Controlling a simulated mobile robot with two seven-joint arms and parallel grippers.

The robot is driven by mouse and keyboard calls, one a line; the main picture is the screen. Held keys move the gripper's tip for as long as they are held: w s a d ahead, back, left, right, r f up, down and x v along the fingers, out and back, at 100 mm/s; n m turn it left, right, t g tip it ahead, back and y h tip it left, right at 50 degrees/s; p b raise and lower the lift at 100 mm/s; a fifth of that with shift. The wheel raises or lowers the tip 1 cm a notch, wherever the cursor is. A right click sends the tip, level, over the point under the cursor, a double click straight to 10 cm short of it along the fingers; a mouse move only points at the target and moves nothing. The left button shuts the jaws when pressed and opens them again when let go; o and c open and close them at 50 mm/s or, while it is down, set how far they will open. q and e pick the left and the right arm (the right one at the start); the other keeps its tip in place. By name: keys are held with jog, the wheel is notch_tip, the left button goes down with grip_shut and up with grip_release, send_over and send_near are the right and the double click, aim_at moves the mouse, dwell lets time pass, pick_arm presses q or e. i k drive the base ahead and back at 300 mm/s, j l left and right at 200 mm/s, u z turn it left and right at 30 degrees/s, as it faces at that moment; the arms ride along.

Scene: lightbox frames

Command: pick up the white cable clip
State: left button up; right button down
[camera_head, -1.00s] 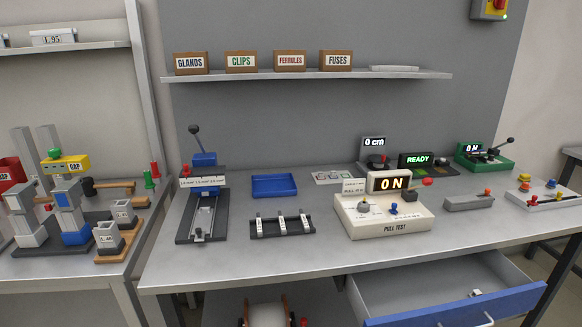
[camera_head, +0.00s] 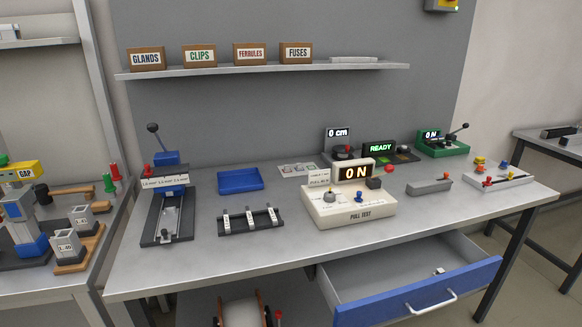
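A small whitish piece (camera_head: 438,271) lies inside the open drawer (camera_head: 350,288), near its right rear part. It may be the white cable clip, but it is too small to tell. The drawer has a blue front with a pale handle and is pulled out under the workbench (camera_head: 285,255). A black rack (camera_head: 262,227) on the bench holds several white upright pieces, and I cannot tell whether they are clips. Neither of my grippers is in view.
A pull tester (camera_head: 347,213) stands mid-bench, with an empty-looking blue tray (camera_head: 240,180) and a lever press (camera_head: 168,222) to its left. A box labelled CLIPS (camera_head: 199,56) is on the shelf. The bench's front strip is clear.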

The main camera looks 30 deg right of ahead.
aim_at(439, 271)
jog(key=z, duration=0.5)
jog(key=i+l+z, duration=0.1)
jog(key=z, duration=0.85)
jog(key=i+z, duration=0.1)
jog(key=z, duration=0.4)
